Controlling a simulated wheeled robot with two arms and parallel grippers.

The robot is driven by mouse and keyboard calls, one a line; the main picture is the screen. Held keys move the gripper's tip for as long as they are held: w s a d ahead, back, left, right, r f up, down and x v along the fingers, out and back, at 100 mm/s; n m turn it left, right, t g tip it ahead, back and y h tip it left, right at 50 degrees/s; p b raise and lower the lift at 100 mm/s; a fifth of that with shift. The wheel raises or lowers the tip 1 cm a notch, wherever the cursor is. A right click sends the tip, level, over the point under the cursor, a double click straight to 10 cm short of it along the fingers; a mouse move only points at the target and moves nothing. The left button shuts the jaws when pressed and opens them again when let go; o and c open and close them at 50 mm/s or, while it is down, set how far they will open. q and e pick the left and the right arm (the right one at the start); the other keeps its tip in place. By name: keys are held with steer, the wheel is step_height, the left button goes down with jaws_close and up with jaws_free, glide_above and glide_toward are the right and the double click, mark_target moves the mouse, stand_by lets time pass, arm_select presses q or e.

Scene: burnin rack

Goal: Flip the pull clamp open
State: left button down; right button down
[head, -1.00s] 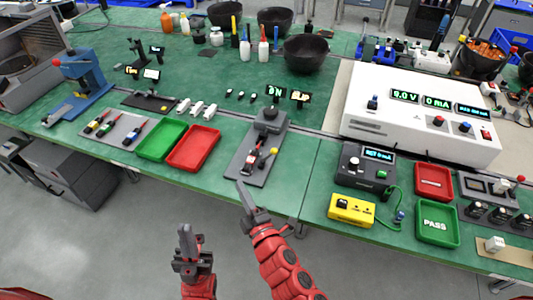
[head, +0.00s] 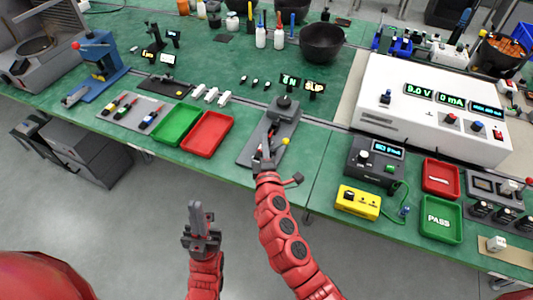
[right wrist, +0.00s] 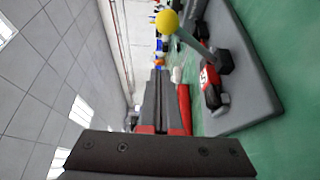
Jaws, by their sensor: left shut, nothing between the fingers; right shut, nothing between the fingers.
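The pull clamp's yellow ball knob (head: 285,141) stands at the right edge of a grey fixture plate (head: 249,151) at the table's front edge. In the right wrist view the knob (right wrist: 167,21) tops a grey lever that slants over the plate (right wrist: 262,75), with a red and black part (right wrist: 210,80) beside it. My right gripper (head: 264,150) is shut and empty over the near part of the plate, left of the knob. It hides part of the clamp. In the wrist view its fingers (right wrist: 163,90) are apart from the knob. My left gripper (head: 197,215) is shut in front of the table.
Green (head: 158,135) and red (head: 191,146) trays lie left of the fixture. A dark round-topped post (head: 284,103) stands at the plate's far end. The yellow box (head: 357,202) and grey meter box (head: 372,160) are to the right. Floor space in front is clear.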

mark_target(280, 146)
steer(key=d, duration=0.2)
steer(key=d+p, duration=0.1)
steer(key=d, duration=0.1)
steer(key=shift+s+p, duration=0.3)
steer(key=shift+s, duration=0.1)
steer(key=shift+f+b, duration=0.15)
steer(key=shift+b, duration=0.2)
steer(key=d+f+m+t+b, duration=0.1)
steer(key=m+b, duration=0.1)
steer(key=b, duration=0.5)
steer(key=shift+s+d+f, duration=0.1)
steer(key=shift+s, duration=0.05)
steer(key=shift+m+b, duration=0.3)
steer(key=shift+b, duration=0.15)
steer(key=shift+r, duration=0.4)
steer(key=shift+s, duration=0.1)
